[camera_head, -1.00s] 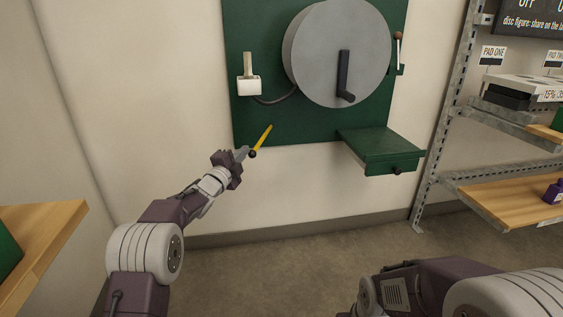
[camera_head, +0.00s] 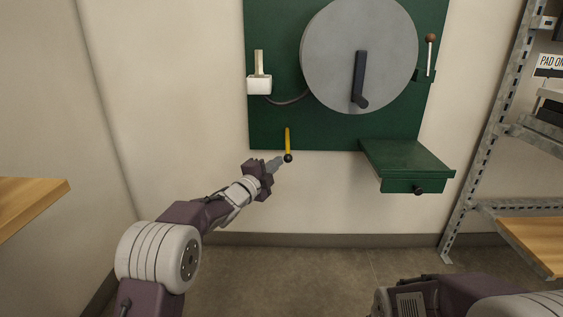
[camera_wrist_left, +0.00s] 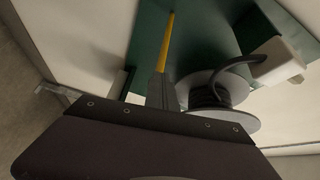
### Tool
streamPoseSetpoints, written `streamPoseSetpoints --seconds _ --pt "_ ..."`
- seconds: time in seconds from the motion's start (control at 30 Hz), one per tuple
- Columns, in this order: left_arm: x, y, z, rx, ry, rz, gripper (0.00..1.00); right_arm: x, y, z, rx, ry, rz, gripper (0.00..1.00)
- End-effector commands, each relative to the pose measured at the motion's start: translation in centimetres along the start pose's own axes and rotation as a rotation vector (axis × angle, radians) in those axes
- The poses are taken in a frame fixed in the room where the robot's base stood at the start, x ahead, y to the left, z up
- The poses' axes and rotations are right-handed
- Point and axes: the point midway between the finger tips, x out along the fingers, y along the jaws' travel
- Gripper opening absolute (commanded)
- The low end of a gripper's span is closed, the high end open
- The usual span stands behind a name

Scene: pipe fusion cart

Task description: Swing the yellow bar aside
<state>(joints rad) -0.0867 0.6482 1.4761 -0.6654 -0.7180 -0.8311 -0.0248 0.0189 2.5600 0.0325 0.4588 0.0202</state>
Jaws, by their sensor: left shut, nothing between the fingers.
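The yellow bar (camera_head: 287,139) is near the lower left edge of the green wall panel (camera_head: 320,134). It stands nearly upright in the head view, with a black knob (camera_head: 288,158) at its lower end. My left gripper (camera_head: 278,163) is shut and empty, its fingertips close beside the knob on the left; I cannot tell whether they touch. In the left wrist view the bar (camera_wrist_left: 168,42) runs out beyond the fingers (camera_wrist_left: 161,88), which hide its near end and the knob. My right gripper is out of view.
A grey drum with a black crank (camera_head: 359,80) is above the bar. A white holder (camera_head: 259,85) with a cable sits upper left. A green shelf box (camera_head: 405,160) juts out at right. Metal shelving (camera_head: 490,145) stands further right; a wooden top (camera_head: 28,200) is at left.

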Motion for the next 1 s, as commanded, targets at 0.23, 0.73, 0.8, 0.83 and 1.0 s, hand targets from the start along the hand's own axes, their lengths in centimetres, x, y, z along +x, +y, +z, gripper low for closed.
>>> streamPoseSetpoints --seconds 0.23,0.73,0.8,0.83,1.0 --pt "0.4 -1.6 -1.7 0.007 0.034 -0.026 0.00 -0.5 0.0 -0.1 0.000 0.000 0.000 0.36" --pt "-3.7 -1.7 -4.1 0.044 0.001 -0.039 0.00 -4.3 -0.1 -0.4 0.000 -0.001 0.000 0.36" --pt "-5.1 -0.7 -5.0 0.030 -0.009 -0.032 0.00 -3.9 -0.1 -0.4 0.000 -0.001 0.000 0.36" --pt "-5.5 -0.2 -5.3 0.024 -0.011 -0.027 0.00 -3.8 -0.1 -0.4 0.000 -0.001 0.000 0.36" --pt "-6.7 0.1 -7.5 0.003 0.008 -0.020 0.00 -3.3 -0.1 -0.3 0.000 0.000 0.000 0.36"
